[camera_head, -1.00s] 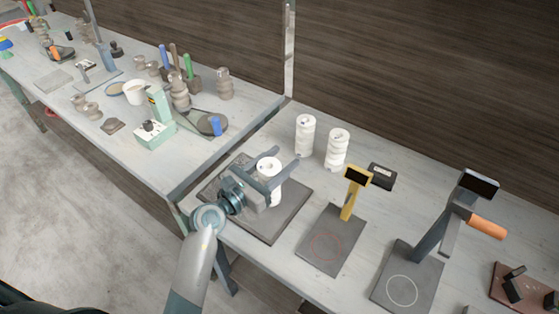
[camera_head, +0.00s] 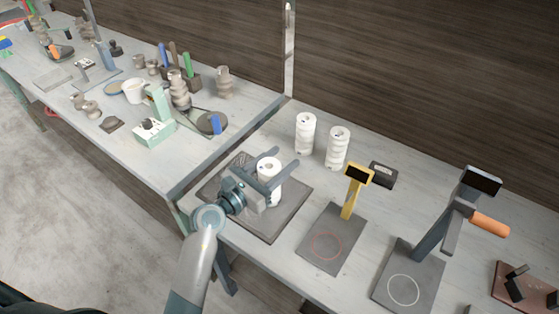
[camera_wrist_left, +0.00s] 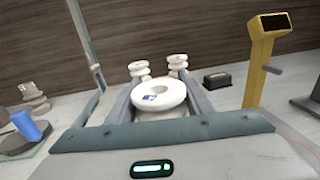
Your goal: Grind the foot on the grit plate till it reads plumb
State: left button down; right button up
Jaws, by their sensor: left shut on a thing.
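A white ringed clay piece (camera_head: 269,166) stands upright over the dark grit plate (camera_head: 286,218) at the near left of the front bench. My left gripper (camera_head: 271,176) is shut on it, with a finger on either side. In the left wrist view the piece (camera_wrist_left: 159,94) shows its round top, a central hole and a small blue mark. Its foot is mostly hidden, so I cannot tell whether it touches the plate. A yellow post gauge (camera_head: 356,184) with a dark screen stands to the right on a plate with a red circle; I read nothing on the screen. My right gripper is out of view.
Two white ringed pieces (camera_head: 305,134) (camera_head: 338,148) stand behind. A black box (camera_head: 382,174) lies beside the yellow gauge. At right stands a dark stand (camera_head: 437,236) with an orange handle. The left bench (camera_head: 205,155) holds pots and tools.

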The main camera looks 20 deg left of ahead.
pick_arm(q)
jog(key=shift+f, duration=0.2)
dwell(0.4)
jog(key=shift+f+b, duration=0.3)
jog(key=shift+b, duration=0.1)
jog(key=shift+a, duration=0.1)
dwell(0.4)
jog(key=shift+w+a, duration=0.25)
jog(key=shift+a, duration=0.35)
jog(key=shift+w+a, duration=0.2)
jog(key=shift+a, duration=0.5)
jog(key=shift+w+a, duration=0.1)
jog(key=shift+a, duration=0.05)
